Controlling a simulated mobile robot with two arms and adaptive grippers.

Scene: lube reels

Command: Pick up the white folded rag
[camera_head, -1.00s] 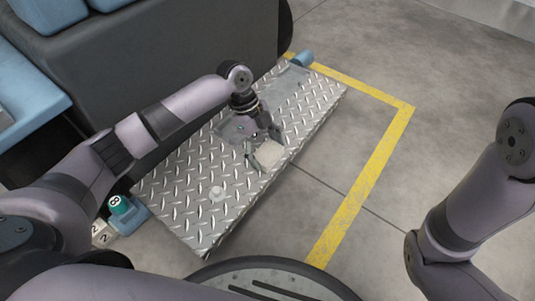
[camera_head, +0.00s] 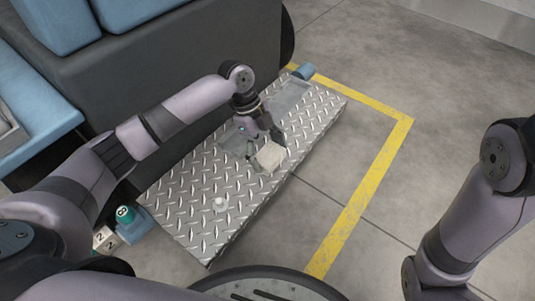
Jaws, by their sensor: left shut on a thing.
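The white folded rag (camera_head: 270,157) is a small pale pad at the right edge of the diamond-plate metal platform (camera_head: 190,205). My left gripper (camera_head: 266,149) reaches down over the platform and is shut on the rag, with a dark finger on either side of it. I cannot tell whether the rag is lifted clear of the plate. My right arm shows at the right edge, but its gripper is out of view.
A small white knob-like item (camera_head: 220,204) stands on the platform. A clear tray (camera_head: 290,97) lies at its far end. A green cylinder marked 8 (camera_head: 125,214) and white number blocks (camera_head: 106,240) sit at the near left. The floor right of the platform is clear, with a yellow line (camera_head: 362,190).

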